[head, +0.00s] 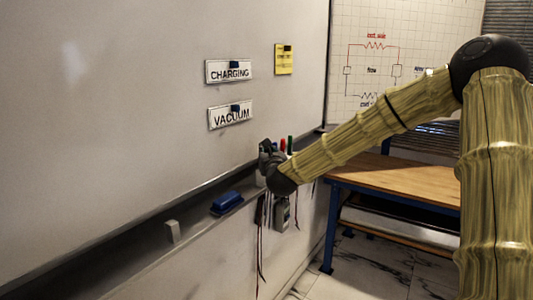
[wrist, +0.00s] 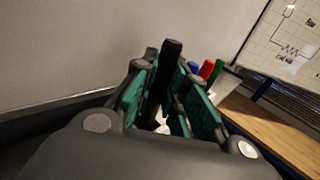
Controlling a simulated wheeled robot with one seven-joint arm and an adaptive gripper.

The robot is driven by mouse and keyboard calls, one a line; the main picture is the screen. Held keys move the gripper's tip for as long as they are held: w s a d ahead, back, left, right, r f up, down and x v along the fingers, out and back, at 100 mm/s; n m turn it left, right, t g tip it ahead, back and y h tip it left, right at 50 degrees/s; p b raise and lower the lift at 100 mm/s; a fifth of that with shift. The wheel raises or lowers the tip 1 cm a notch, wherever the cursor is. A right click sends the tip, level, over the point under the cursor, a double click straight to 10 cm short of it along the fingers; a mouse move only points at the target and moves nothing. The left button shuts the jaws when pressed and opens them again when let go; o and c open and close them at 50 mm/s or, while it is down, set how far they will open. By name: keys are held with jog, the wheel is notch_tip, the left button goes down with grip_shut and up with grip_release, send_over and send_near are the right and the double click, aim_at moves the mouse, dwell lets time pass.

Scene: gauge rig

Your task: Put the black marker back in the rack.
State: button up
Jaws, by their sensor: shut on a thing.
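My gripper (head: 268,158) is at the whiteboard's lower ledge, beside the coloured markers. In the wrist view my gripper (wrist: 165,95) is shut on the black marker (wrist: 170,58), which stands roughly upright between the green finger pads with its dark top sticking up. In the head view I cannot make out the black marker apart from the dark gripper. A red marker (head: 283,145) and a green marker (head: 290,143) stand just right of my gripper. The wrist view also shows a blue marker (wrist: 193,67). The rack is mostly hidden behind my gripper.
A blue eraser (head: 227,203) and a small pale block (head: 172,231) sit on the ledge to the left. A grey meter (head: 282,213) with leads hangs below my gripper. A wooden workbench (head: 400,185) stands to the right.

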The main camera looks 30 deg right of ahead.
jog(key=o, duration=0.9)
jog(key=shift+c, duration=0.2)
jog(key=shift+o, duration=0.4)
jog(key=o, duration=0.5)
jog(key=shift+r+p, duration=1.6)
jog(key=shift+r, duration=3.35)
